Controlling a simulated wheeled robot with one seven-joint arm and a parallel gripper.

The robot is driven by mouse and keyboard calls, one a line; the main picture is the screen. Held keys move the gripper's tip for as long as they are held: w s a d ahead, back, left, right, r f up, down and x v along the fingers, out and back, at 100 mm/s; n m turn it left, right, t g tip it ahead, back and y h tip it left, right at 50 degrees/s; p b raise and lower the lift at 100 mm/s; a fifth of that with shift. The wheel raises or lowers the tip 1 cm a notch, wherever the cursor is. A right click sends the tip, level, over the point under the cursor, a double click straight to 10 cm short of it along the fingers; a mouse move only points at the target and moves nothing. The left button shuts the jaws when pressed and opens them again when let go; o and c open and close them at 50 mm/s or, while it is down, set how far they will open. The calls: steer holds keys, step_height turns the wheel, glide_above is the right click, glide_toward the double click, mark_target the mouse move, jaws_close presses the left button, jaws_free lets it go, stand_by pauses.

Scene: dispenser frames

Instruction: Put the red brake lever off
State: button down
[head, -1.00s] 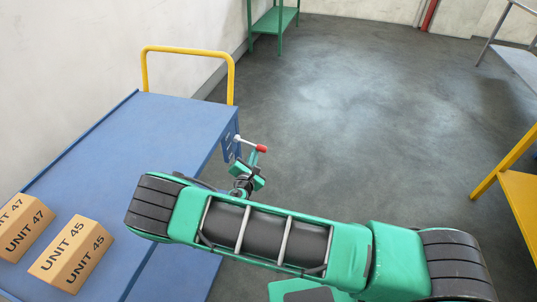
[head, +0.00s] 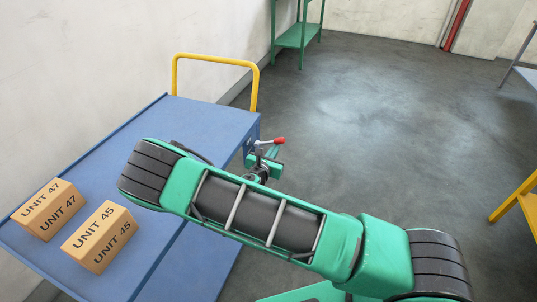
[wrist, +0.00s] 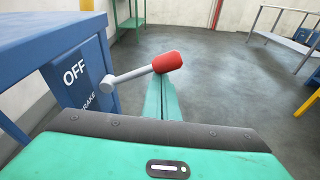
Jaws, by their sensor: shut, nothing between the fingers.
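The red brake lever has a red knob (head: 279,141) on a grey rod that sticks out from the end of the blue trolley (head: 205,122). In the wrist view the lever (wrist: 142,72) rises slightly from its pivot toward the red knob. The trolley's side panel there carries the words OFF (wrist: 75,72) and BRAKE. My gripper (wrist: 160,86) is shut and empty, its green fingers just below the knob end of the rod; I cannot tell whether they touch. In the head view my gripper (head: 272,156) is just under the lever, partly hidden by my arm.
Two cardboard boxes, UNIT 47 (head: 48,208) and UNIT 45 (head: 99,236), sit on the trolley top. A yellow handle (head: 215,60) stands at its far end. A green shelf (head: 298,36) is at the back, and a yellow frame (head: 515,200) at the right. The floor between is open.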

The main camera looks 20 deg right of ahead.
steer(key=shift+r, duration=0.15)
stand_by(0.4)
step_height(320, 180, down, 5)
steer(key=r+v, duration=0.1)
steer(key=v, duration=0.8)
steer(key=shift+a, duration=0.25)
